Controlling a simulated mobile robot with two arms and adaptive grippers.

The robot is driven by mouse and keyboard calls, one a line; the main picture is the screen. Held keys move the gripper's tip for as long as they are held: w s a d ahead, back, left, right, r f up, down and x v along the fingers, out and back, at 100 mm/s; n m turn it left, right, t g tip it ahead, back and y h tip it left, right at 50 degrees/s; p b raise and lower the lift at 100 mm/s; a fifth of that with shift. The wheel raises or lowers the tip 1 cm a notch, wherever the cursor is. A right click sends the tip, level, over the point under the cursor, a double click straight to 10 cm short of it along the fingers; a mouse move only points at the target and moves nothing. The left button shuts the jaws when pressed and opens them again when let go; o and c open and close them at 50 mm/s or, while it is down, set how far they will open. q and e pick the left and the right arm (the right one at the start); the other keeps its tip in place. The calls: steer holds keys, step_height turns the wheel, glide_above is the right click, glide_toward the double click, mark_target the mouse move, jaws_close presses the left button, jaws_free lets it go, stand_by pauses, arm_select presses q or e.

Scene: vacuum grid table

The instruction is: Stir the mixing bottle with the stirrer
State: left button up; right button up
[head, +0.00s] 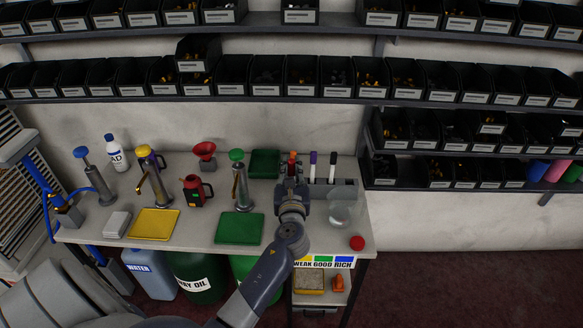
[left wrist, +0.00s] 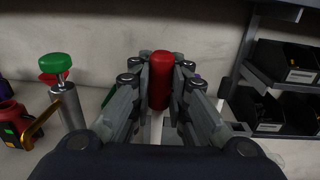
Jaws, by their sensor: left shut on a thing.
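My left gripper (head: 291,188) is over the right half of the table, shut on the red handle of a stirrer (head: 292,156). In the left wrist view the red handle (left wrist: 160,82) stands upright between the fingers (left wrist: 161,68), with a pale shaft below it. The shaft's lower end is hidden. A clear, see-through vessel (head: 341,213), which looks like the mixing bottle, stands on the table to the right of the gripper; its contents cannot be made out. My right gripper is not in view.
A grey rack (head: 346,188) with a purple-topped and a black-topped stick stands just right of the gripper. A red cap (head: 357,243) lies near the front right edge. A green-topped pump (head: 240,183) and green mat (head: 240,229) are to the left. Bin shelves (head: 440,172) overhang the right.

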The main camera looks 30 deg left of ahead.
arm_select(q)
step_height(320, 180, down, 3)
steer(key=shift+r+b, duration=0.2)
steer(key=shift+b, duration=0.6)
steer(key=shift+f+b, duration=1.95)
steer(key=shift+f, duration=0.4)
steer(key=shift+s+d, duration=0.1)
steer(key=shift+s, duration=0.05)
